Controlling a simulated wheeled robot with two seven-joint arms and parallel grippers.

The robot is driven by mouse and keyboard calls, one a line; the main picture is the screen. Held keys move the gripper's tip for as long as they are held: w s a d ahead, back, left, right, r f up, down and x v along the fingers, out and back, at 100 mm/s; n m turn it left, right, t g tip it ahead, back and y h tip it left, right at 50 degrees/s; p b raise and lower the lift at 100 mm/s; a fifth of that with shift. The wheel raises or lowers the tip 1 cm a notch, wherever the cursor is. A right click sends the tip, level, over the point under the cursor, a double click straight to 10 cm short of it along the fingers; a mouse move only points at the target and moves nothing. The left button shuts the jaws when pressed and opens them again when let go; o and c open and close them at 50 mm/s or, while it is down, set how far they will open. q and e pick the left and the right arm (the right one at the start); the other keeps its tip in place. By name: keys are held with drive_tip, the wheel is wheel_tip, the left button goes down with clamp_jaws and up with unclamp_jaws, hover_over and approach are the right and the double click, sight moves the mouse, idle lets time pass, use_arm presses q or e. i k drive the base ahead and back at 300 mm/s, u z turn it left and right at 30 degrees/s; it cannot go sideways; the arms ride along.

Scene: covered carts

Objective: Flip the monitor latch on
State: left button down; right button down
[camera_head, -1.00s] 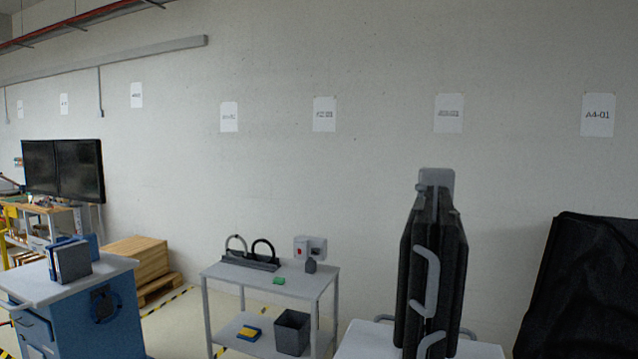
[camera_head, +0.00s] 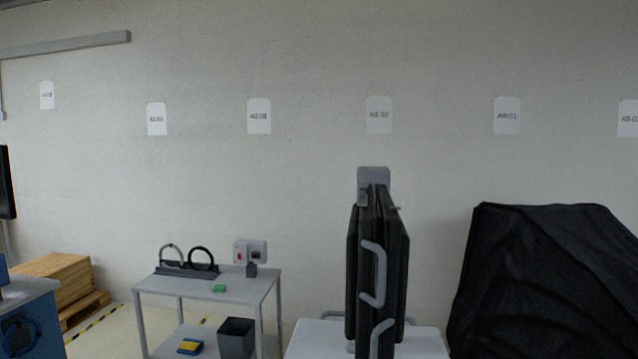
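A tall dark unit of upright panels (camera_head: 358,270) with grey handles stands on a pale cart (camera_head: 425,345) right of centre. A grey plate with a small bracket (camera_head: 373,180) sits at its top; I cannot tell whether this is the latch or how it is set. The edge of a black monitor screen (camera_head: 6,183) shows at the far left, mostly cut off by the frame. Neither of my grippers is in view.
A black covered shape (camera_head: 550,280) fills the right.

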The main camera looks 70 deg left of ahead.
sight(362, 197)
drive_tip(key=u, duration=1.7)
drive_tip(key=i, duration=0.4)
